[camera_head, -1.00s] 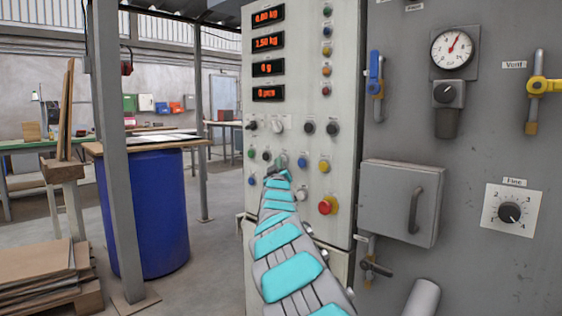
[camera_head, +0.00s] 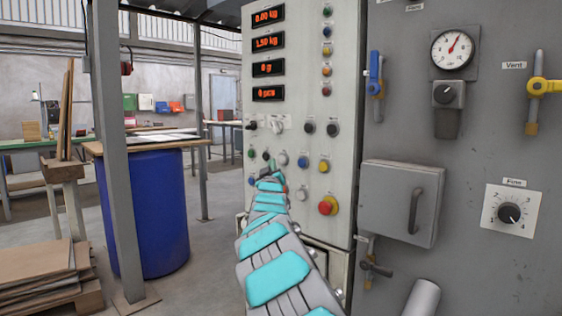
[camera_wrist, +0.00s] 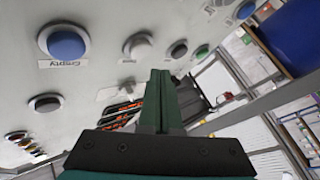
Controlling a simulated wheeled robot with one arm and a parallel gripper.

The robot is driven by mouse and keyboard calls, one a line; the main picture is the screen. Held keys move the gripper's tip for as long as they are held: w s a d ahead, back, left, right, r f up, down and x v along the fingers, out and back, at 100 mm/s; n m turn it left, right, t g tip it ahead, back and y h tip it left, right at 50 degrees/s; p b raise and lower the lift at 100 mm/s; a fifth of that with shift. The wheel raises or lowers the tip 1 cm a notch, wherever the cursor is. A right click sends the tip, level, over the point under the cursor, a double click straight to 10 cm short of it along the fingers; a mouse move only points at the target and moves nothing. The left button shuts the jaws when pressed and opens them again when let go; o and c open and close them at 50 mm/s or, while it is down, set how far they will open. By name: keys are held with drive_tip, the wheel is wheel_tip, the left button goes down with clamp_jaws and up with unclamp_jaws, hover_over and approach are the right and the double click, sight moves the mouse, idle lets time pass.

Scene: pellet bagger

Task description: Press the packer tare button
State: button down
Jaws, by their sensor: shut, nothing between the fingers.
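The packer's control panel (camera_head: 345,80) carries several buttons, and I cannot tell which is tare because most labels are unreadable. In the head view a white button (camera_head: 283,158), a blue button (camera_head: 302,161) and a yellow button (camera_head: 323,165) sit in one row. My gripper (camera_head: 272,172) is at the lower left of this row, partly hidden by my arm. In the wrist view my gripper (camera_wrist: 160,76) is shut and empty. A blue button (camera_wrist: 66,44) has a label reading "Empty". I see no clear contact.
A red emergency-style button (camera_head: 327,205) sits low on the panel. Red displays (camera_head: 268,42) are above. A grey box with a handle (camera_head: 400,203) juts out at the right.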

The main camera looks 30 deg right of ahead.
drive_tip(key=shift+s+a+p, duration=0.15)
drive_tip(key=shift+s+a, duration=0.15)
drive_tip(key=shift+a, duration=0.4)
drive_tip(key=shift+s+a+p, duration=0.1)
drive_tip(key=shift+s+a, duration=0.15)
drive_tip(key=shift+a, duration=0.45)
drive_tip(key=shift+s+a+p, duration=0.15)
drive_tip(key=shift+s+a, duration=0.15)
drive_tip(key=shift+a, duration=0.4)
drive_tip(key=s+a+f+g+y, duration=0.3)
drive_tip(key=s+a+f+g, duration=0.15)
drive_tip(key=s+f, duration=0.5)
drive_tip(key=s+a+f+m+g+y, duration=0.15)
drive_tip(key=s+a+f+g, duration=0.35)
drive_tip(key=s, duration=0.7)
drive_tip(key=s+a+f+g+y, duration=0.3)
drive_tip(key=s+a+f+y, duration=0.15)
drive_tip(key=s+f, duration=0.55)
drive_tip(key=s+a+f+g, duration=0.2)
drive_tip(key=s, duration=0.8)
drive_tip(key=s+a+f+n+g, duration=0.1)
drive_tip(key=s+a+f+g, duration=0.1)
drive_tip(key=s, duration=0.9)
drive_tip(key=s+a+f+g, duration=0.3)
drive_tip(key=s+g, duration=0.1)
drive_tip(key=s, duration=0.6)
drive_tip(key=shift+s+a+y, duration=0.4)
